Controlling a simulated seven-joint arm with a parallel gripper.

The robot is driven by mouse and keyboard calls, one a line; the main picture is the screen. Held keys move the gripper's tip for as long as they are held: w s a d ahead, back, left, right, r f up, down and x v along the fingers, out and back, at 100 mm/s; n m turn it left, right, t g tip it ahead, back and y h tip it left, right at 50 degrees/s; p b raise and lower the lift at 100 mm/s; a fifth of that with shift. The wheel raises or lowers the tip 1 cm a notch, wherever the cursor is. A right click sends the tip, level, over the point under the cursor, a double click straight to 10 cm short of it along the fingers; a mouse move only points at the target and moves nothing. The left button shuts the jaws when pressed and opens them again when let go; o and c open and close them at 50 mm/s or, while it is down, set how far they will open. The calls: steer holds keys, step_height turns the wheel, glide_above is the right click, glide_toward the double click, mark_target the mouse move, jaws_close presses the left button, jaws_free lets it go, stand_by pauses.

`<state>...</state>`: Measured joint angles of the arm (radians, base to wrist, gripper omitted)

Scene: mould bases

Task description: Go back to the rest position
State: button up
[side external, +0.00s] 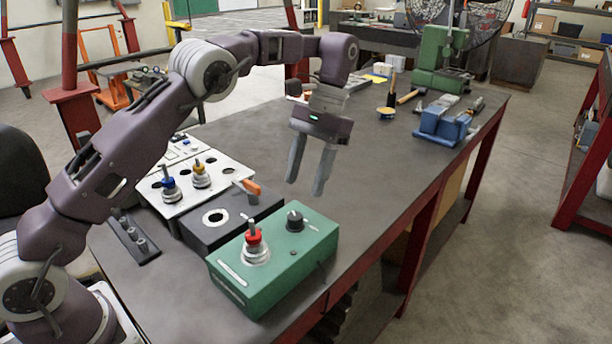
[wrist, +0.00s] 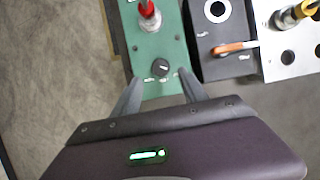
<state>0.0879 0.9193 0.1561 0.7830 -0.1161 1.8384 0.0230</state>
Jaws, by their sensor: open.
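My gripper (side external: 308,172) hangs in the air above the bench, its two fingers apart and pointing down, with nothing between them. In the side external view it is above and behind the green box (side external: 308,262). In the wrist view my gripper (wrist: 157,92) has its fingertips over the near end of the green box (wrist: 155,45), on either side of its black knob (wrist: 159,68). A red-collared part (side external: 255,246) stands upright in a light ring on the green box.
A black box (side external: 205,235) with an empty round hole and an orange-handled lever (side external: 247,188) stands beside the green box. A white plate (side external: 215,168) holds blue and yellow parts. A blue vise (side external: 442,125) and a green machine (side external: 440,60) stand farther back. The bench (side external: 370,180) is clear right of my gripper.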

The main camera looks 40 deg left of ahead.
steer(key=s+a+r+t, duration=0.2)
steer(key=s+r+t, duration=0.3)
steer(key=s+r, duration=0.75)
steer(key=s+f+t, duration=0.2)
steer(key=s, duration=0.6)
steer(key=s+f+t, duration=0.2)
steer(key=s+t, duration=0.1)
steer(key=s, duration=0.5)
steer(key=shift+s+f, duration=0.3)
steer(key=shift+f, duration=0.05)
